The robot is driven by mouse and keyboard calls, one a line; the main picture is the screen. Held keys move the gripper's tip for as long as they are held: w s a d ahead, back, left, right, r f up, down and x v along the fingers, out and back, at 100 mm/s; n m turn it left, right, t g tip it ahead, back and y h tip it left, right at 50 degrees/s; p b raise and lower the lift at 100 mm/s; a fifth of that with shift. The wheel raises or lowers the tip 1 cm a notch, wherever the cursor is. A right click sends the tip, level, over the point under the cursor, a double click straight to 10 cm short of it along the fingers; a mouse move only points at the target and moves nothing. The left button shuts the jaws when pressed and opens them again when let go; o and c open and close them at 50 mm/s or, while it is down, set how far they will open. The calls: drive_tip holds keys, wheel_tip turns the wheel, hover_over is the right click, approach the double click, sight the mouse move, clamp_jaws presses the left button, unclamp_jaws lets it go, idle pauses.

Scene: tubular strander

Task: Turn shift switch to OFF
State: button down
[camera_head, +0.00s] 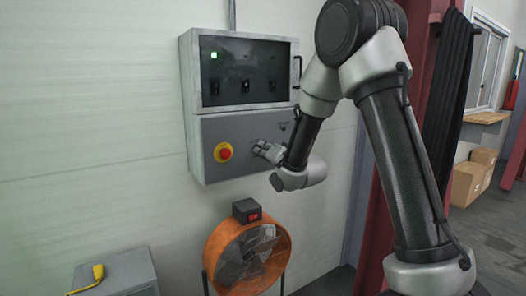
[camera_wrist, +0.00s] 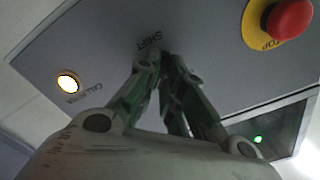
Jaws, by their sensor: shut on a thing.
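The grey control box (camera_head: 212,130) hangs on the wall, with my gripper (camera_head: 262,150) at its lower panel, right of the red stop button. In the wrist view, my gripper (camera_wrist: 163,60) has its fingertips close together at the panel, just by the printed SHIFT label (camera_wrist: 150,41). It is shut on the shift switch, which the fingers hide. I cannot read which way the switch points.
A red stop button (camera_head: 224,152) on a yellow base is close left of my gripper. A lit button (camera_wrist: 68,82) is also on the panel. Above is a dark window with a green light (camera_head: 213,55). An orange fan (camera_head: 212,250) stands below.

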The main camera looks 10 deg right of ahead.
drive_tip(key=shift+a+n, duration=0.1)
drive_tip(key=shift+n, duration=4.1)
drive_tip(key=c, duration=1.5)
unclamp_jaws()
drive_tip(key=shift+c, duration=0.2)
drive_tip(key=shift+s, duration=0.1)
